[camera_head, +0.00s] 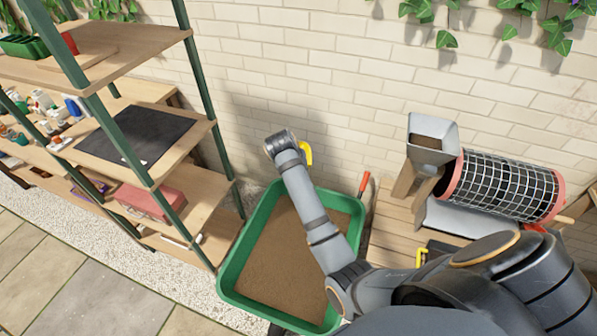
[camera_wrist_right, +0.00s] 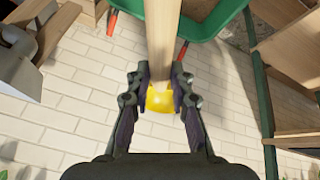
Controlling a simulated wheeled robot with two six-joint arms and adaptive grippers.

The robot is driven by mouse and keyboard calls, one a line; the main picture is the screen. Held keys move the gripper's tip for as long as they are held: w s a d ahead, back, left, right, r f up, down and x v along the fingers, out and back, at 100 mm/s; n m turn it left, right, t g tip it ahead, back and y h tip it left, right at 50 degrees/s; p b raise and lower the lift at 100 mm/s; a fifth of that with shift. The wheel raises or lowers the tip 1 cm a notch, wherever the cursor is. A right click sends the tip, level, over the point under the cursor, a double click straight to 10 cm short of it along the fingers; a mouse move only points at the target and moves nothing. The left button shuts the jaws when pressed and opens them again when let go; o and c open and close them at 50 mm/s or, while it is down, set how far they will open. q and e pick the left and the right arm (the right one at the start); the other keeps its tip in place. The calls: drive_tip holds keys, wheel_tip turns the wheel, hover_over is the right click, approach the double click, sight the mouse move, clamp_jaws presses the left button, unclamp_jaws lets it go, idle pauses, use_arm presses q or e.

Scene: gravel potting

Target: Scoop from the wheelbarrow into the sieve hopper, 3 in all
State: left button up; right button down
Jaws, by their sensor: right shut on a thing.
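The green wheelbarrow (camera_head: 229,270) holds brown gravel (camera_head: 280,250) and stands in the middle of the head view. The grey sieve hopper (camera_head: 432,158) is to its right, with brown material inside. My right arm reaches across the wheelbarrow, and its gripper (camera_wrist_right: 160,88) is shut on a wooden-shafted tool (camera_wrist_right: 161,40) with a yellow grip (camera_wrist_right: 160,100). In the head view a bit of yellow grip (camera_head: 306,153) shows beside my wrist, near the brick wall. The tool's far end is hidden, so its load cannot be told. My left gripper is out of view.
A mesh sieve drum (camera_head: 510,185) with red rings adjoins the hopper on a wooden stand. A shelf rack (camera_head: 150,180) with green posts stands close on the left. The brick wall (camera_head: 300,60) bounds the back. A red handle (camera_head: 364,183) sticks up beside the wheelbarrow.

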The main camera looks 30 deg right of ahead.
use_arm(q)
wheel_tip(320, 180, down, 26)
drive_tip(key=b, duration=2.7)
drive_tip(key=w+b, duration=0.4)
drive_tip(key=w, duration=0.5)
use_arm(e)
wheel_tip(320, 180, down, 43)
drive_tip(key=s+a+n+g+y, duration=0.1)
drive_tip(key=n+y, duration=0.2)
drive_tip(key=n, duration=1.2)
drive_tip(key=s+a+n+g+y, duration=0.1)
drive_tip(key=s+n+y, duration=0.1)
drive_tip(key=n, duration=1.3)
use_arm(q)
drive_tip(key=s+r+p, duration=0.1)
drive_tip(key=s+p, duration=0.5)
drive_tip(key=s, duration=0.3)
use_arm(e)
drive_tip(key=w+d+r+g+y, duration=0.1)
drive_tip(key=d+r+y, duration=0.1)
drive_tip(key=r, duration=0.4)
drive_tip(key=w+d+r+g+y, duration=0.1)
drive_tip(key=d+r+y, duration=0.1)
drive_tip(key=r, duration=0.4)
drive_tip(key=shift+w+r+y, duration=0.2)
drive_tip(key=shift+r+y, duration=0.1)
drive_tip(key=shift+y, duration=0.1)
